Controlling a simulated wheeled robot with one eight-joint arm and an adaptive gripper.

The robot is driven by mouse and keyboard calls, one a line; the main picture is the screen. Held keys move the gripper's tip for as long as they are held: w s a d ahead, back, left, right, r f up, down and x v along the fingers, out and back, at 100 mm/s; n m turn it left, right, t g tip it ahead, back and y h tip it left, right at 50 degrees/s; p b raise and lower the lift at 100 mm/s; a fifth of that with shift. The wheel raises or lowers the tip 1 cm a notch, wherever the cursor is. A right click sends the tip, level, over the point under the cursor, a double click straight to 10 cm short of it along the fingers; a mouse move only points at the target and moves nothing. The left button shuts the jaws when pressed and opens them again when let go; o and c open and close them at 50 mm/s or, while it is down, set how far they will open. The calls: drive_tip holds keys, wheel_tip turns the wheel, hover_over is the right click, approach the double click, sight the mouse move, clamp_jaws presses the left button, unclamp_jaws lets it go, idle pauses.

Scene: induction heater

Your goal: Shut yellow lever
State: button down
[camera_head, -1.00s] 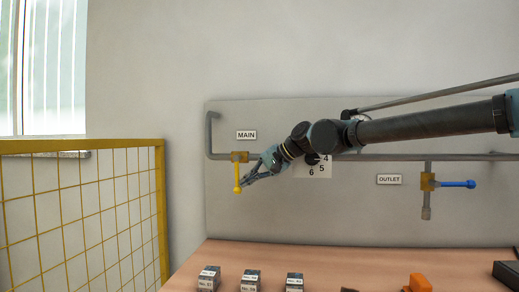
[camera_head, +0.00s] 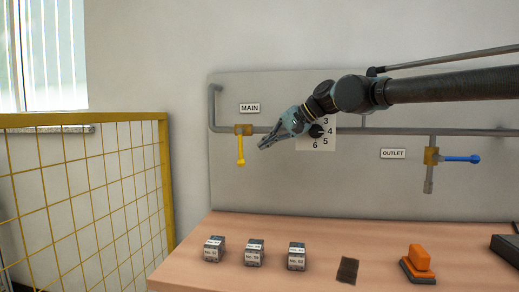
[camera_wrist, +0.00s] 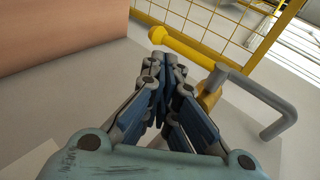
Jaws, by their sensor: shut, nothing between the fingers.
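The yellow lever (camera_head: 240,151) hangs straight down from its brass valve (camera_head: 243,129) below the MAIN label, across the pipe line. In the wrist view the yellow lever (camera_wrist: 180,44) lies beyond my fingertips, with its round knob at the left end. My gripper (camera_head: 262,147) is shut and empty, just right of the lever with a small gap between them. In the wrist view my gripper (camera_wrist: 165,62) has its fingers together, and they partly hide the valve.
A blue lever (camera_head: 460,158) at OUTLET points right. A numbered dial (camera_head: 317,131) sits behind my wrist. Labelled blocks (camera_head: 254,253), a dark pad (camera_head: 348,270) and an orange-handled tool (camera_head: 418,263) are on the table (camera_head: 200,262). A yellow mesh fence (camera_head: 167,185) stands at the left.

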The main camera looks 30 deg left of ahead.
drive_tip(key=v, duration=0.5)
drive_tip(key=shift+w+d+r, duration=0.1)
drive_tip(key=shift+d, duration=0.1)
idle(0.4)
